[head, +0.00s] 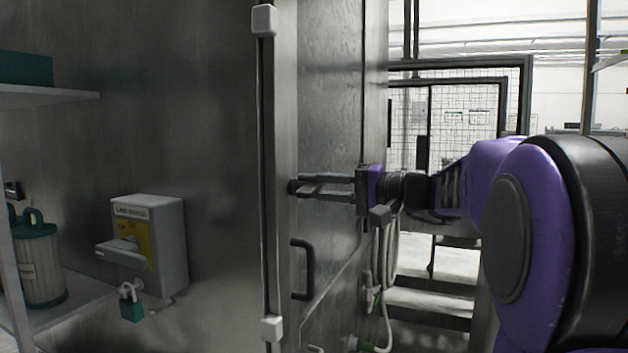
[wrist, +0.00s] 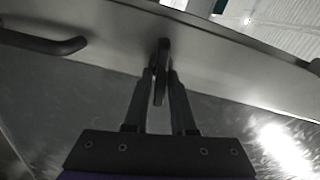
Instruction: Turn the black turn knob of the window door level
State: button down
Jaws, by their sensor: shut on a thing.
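The black turn knob (wrist: 162,62) shows in the wrist view between my fingertips, standing out from a grey metal door (wrist: 220,60). My gripper (wrist: 161,85) is shut on the knob, with one finger on each side of it. In the head view my gripper (head: 306,187) reaches left from my purple arm to the door face (head: 330,110), and the knob (head: 292,187) shows as a small dark end at its fingertips. The knob's exact angle is hard to tell. The black door handle (head: 303,268) is below my gripper, and it also shows in the wrist view (wrist: 45,42).
A grey lock box (head: 150,245) with a lever and a green padlock is on the wall at left. Shelves at far left hold a green-lidded canister (head: 40,265). Hoses (head: 380,270) hang below my wrist. Metal steps (head: 430,305) and a mesh fence (head: 465,120) are behind.

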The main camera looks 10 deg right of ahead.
jog(key=shift+m+p, duration=0.35)
jog(key=shift+m, duration=0.75)
jog(key=shift+f, duration=0.1)
jog(key=c, duration=0.9)
grip_release()
jog(key=v, duration=1.7)
jog(key=shift+s+d, duration=0.15)
